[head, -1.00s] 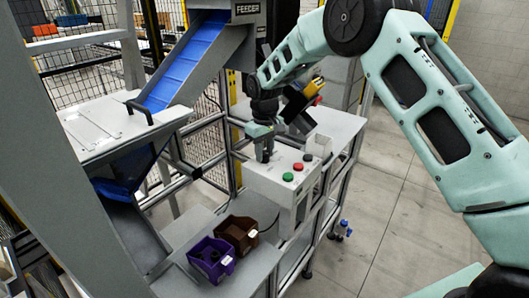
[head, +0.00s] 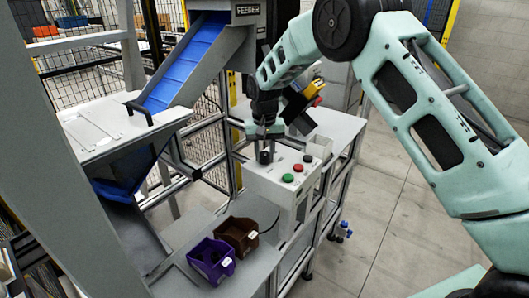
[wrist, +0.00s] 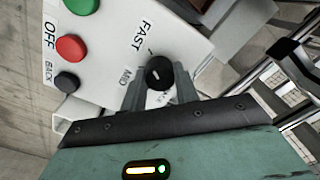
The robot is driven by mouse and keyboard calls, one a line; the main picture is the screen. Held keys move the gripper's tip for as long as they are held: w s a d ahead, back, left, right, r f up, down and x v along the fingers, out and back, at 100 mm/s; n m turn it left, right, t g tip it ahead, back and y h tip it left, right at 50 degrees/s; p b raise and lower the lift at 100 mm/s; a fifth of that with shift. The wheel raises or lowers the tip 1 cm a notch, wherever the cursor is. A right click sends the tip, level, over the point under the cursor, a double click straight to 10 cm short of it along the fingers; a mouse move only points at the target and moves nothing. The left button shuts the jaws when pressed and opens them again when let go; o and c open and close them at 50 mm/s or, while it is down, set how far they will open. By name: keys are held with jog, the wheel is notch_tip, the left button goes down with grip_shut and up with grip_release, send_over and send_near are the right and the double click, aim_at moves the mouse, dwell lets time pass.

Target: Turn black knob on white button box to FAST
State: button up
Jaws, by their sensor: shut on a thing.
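The white button box (head: 258,181) stands on the grey bench in the head view. It also shows in the wrist view (wrist: 105,20). The black knob (wrist: 158,72) sits on its top face, with a small white pointer mark. The FAST label (wrist: 140,37) is above and left of the knob in the wrist view, and the MID label (wrist: 125,76) is to its left. Another label below the knob is partly hidden by my gripper. My gripper (wrist: 159,84) is shut on the knob, one finger on each side. In the head view my gripper (head: 265,150) is at the box's left end.
Green (wrist: 82,5), red (wrist: 70,48) and black (wrist: 67,82) buttons sit on the same box. A purple bin (head: 212,262) and a brown bin (head: 238,234) stand on the lower shelf. A blue feeder chute (head: 190,62) is behind, to the left.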

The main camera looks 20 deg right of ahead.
aim_at(265, 153)
jog(key=shift+r, duration=0.1)
dwell(0.3)
jog(key=o, duration=1)
notch_tip(265, 153, up, 17)
jog(key=shift+r+b, duration=0.2)
jog(key=shift+b, duration=1.05)
